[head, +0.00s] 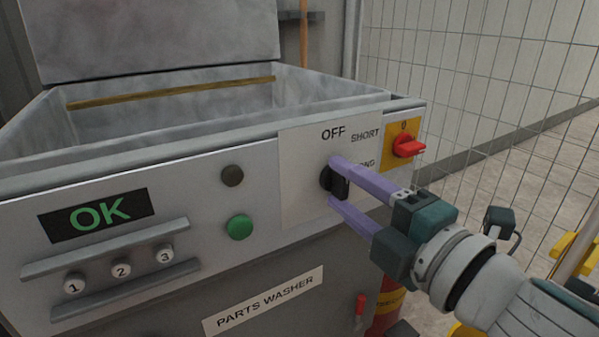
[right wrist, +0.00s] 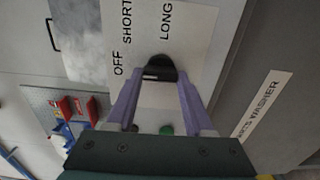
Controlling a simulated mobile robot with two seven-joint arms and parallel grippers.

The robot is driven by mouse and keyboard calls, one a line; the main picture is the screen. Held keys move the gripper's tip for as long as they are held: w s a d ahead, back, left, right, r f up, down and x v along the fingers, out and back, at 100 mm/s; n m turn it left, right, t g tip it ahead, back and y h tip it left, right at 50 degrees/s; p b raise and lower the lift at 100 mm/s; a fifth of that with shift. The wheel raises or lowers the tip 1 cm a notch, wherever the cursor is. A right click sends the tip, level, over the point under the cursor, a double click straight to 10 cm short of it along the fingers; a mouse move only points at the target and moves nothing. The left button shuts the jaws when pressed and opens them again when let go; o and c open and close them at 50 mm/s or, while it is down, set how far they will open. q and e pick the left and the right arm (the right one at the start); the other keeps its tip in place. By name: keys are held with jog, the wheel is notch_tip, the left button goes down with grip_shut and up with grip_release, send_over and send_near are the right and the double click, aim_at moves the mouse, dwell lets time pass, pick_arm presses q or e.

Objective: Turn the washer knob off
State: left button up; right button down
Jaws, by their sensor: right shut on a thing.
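The black washer knob (head: 326,179) sits on a pale plate (head: 300,190) on the front of the parts washer, below the words OFF, SHORT and LONG. My right gripper (head: 335,183) reaches in from the right, with one purple finger above the knob and one below it. It is shut on the knob. In the right wrist view the knob (right wrist: 158,66) sits between the two fingertips (right wrist: 159,82). The fingers partly cover LONG in the head view. I cannot tell which word the knob points at. My left gripper is not in view.
A red switch (head: 409,146) on a yellow plate is close to the right of the knob. A green button (head: 239,227) and a dark button (head: 232,176) are to its left. An OK display (head: 97,215) is further left. A wire fence (head: 480,80) stands behind.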

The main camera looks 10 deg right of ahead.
jog(key=shift+c, duration=1.4)
grip_release()
jog(key=p+v, duration=0.1)
jog(key=v, duration=0.9)
jog(key=shift+r, duration=0.1)
